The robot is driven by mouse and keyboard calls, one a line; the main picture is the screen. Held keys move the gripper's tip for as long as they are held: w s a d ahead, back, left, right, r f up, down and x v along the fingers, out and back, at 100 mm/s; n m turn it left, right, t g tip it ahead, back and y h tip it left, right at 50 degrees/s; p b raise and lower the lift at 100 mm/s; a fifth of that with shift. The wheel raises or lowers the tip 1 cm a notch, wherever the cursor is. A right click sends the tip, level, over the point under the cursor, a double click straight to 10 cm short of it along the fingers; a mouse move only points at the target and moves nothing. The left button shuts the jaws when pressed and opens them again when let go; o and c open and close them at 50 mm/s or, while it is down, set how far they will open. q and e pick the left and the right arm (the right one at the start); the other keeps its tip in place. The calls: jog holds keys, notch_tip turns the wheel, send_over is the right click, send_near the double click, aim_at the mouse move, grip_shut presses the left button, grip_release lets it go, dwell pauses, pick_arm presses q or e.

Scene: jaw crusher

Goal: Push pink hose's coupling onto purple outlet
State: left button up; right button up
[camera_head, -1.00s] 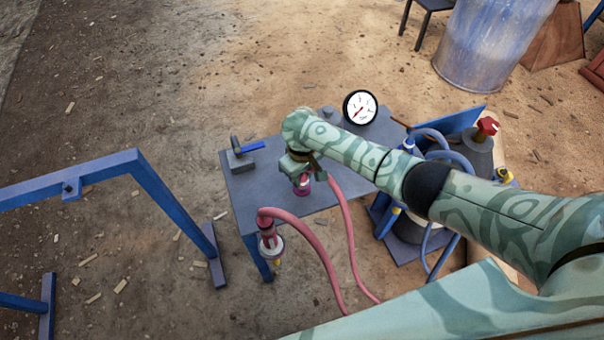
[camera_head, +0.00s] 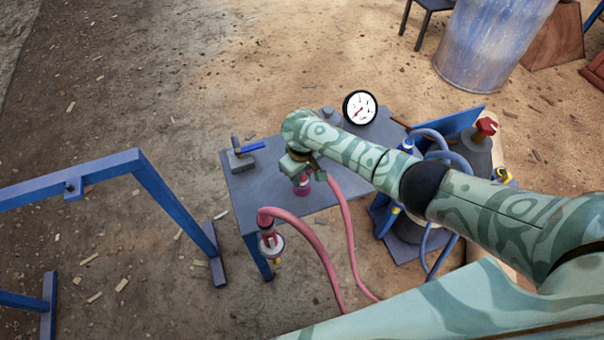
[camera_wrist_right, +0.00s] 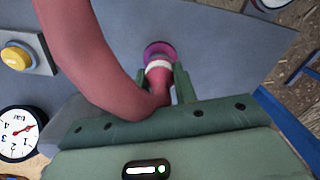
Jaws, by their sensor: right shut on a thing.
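My right gripper (camera_head: 302,176) is over the front part of the grey table and points down. It is shut on the coupling (camera_wrist_right: 159,72) of the pink hose, a pink piece with a pale band. The pink hose (camera_wrist_right: 88,50) bends away beside the fingers in the right wrist view; in the head view the hose (camera_head: 349,225) hangs over the table edge. The purple outlet (camera_wrist_right: 158,48) shows as a round purple rim right at the coupling's end, and in the head view it (camera_head: 303,191) is below the fingers. I cannot tell how far the coupling is on. My left gripper is not in view.
The grey table (camera_head: 262,195) also bears a blue-handled valve (camera_head: 243,152) and a pressure gauge (camera_head: 360,107). A pink hose section ends in a red-and-white fitting (camera_head: 270,244) at the front edge. A blue frame (camera_head: 165,195) stands left. Blue hoses (camera_head: 460,165) lie right.

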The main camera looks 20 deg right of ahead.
pick_arm(q)
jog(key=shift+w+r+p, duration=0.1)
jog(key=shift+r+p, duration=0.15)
jog(key=shift+p, duration=0.05)
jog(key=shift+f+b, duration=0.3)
jog(key=shift+b, duration=0.05)
pick_arm(e)
jog(key=shift+f, duration=0.55)
jog(key=o, duration=1)
pick_arm(q)
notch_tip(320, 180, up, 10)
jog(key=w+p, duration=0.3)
jog(key=p, duration=0.7)
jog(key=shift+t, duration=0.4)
pick_arm(e)
notch_tip(320, 180, up, 16)
jog(key=shift+r, duration=0.1)
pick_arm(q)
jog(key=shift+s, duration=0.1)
